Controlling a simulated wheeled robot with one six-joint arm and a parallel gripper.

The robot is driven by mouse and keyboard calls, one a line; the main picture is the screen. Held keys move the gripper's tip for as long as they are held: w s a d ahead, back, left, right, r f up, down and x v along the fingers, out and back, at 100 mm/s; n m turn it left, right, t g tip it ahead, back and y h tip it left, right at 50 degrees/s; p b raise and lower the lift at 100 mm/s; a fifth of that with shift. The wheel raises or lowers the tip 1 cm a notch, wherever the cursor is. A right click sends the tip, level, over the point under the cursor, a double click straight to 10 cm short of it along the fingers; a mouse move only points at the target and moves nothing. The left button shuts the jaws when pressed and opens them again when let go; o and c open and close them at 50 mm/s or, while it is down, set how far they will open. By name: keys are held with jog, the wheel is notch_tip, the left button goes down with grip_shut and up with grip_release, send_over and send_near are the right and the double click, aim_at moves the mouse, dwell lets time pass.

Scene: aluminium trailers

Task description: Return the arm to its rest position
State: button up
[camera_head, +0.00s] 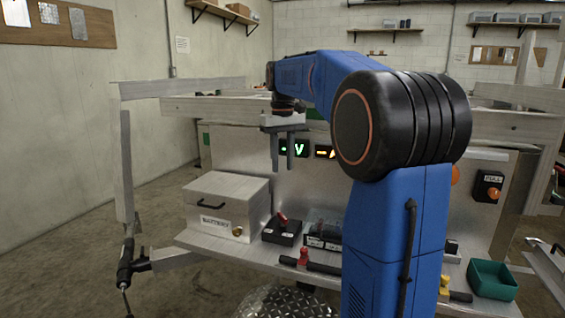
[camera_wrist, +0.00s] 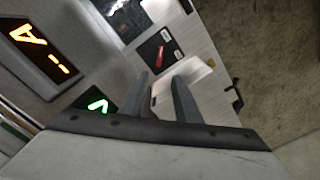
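My blue arm is raised and bent over the trailer. My gripper (camera_head: 282,168) points down in front of the trailer's upright panel, above the shelf. In the wrist view its two grey fingers (camera_wrist: 162,82) stand apart with nothing between them. It is open and touches nothing that I can see. Part of the trailer panel and shelf is hidden behind my arm.
Below are a silver battery box (camera_head: 226,205), a black switch box with a red lever (camera_head: 282,230) and a green bin (camera_head: 492,280). Green and orange displays (camera_head: 297,149) sit behind the gripper. A metal frame post (camera_head: 125,165) stands left.

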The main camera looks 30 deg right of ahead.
jog(key=shift+s+a, duration=0.1)
jog(key=s+a+f+t, duration=0.1)
jog(key=s+a+f, duration=0.4)
jog(key=s, duration=0.5)
jog(key=s+a+f+t, duration=0.2)
jog(key=s+a+f, duration=0.3)
jog(key=s+f, duration=0.3)
jog(key=s+a+f+n+t, duration=0.1)
jog(key=s+a+f, duration=0.5)
jog(key=s, duration=0.6)
jog(key=shift+s+f+t, duration=0.4)
jog(key=shift+f, duration=0.3)
